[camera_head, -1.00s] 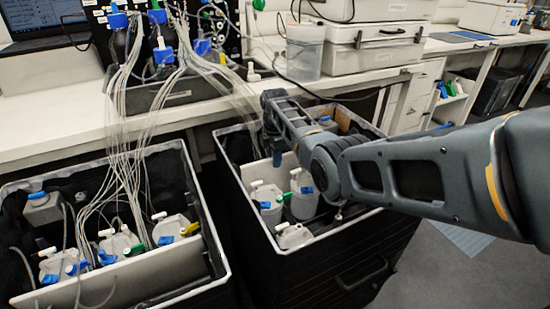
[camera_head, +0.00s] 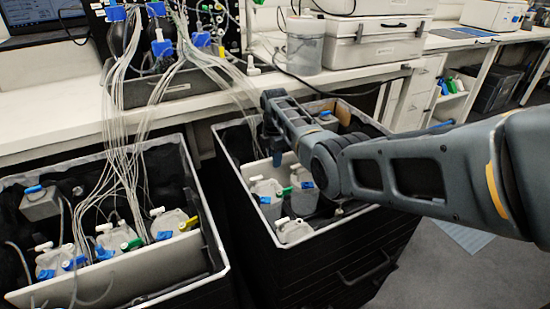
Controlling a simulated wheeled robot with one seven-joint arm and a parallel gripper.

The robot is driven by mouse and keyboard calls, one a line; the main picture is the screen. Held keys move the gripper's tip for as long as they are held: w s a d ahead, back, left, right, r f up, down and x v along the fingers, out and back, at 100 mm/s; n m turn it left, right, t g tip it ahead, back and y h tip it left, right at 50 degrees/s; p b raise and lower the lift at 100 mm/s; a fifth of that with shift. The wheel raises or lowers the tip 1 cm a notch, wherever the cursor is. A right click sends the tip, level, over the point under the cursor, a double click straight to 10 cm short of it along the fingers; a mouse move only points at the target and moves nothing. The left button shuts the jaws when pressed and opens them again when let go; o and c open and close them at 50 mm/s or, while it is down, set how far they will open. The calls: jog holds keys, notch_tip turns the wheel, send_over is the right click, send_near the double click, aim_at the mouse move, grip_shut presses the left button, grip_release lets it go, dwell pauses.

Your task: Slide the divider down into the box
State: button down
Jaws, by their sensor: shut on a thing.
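The right box (camera_head: 240,205) is a dark, open-topped box with a pale rim. A white panel, the divider (camera_head: 256,170), stands upright inside it, behind the bottles. My gripper (camera_head: 277,154) points down into this box and is shut on the divider's upper edge. The fingertips are small and dark here, so the exact contact is hard to see. The divider's lower part is hidden by the bottles, and its right part by my arm. I cannot tell how deep it sits.
White-capped bottles (camera_head: 268,197) stand in front of the divider. The left box (camera_head: 222,250) holds several bottles, its own white panel (camera_head: 125,272) and a bundle of thin tubes (camera_head: 125,150) from the bench. The bench (camera_head: 185,112) runs close behind both boxes.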

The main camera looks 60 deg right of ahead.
jog(key=shift+f, duration=0.3)
jog(key=shift+s+a+f+b, duration=0.1)
jog(key=shift+f+b, duration=0.35)
jog(key=c, duration=1)
grip_release()
jog(key=shift+r, duration=0.15)
jog(key=shift+o, duration=0.2)
jog(key=shift+r, duration=0.1)
notch_tip(320, 180, up, 8)
jog(key=shift+f+p, duration=0.1)
jog(key=shift+p, duration=0.85)
notch_tip(320, 180, up, 9)
jog(key=p, duration=0.8)
jog(key=shift+f, duration=0.1)
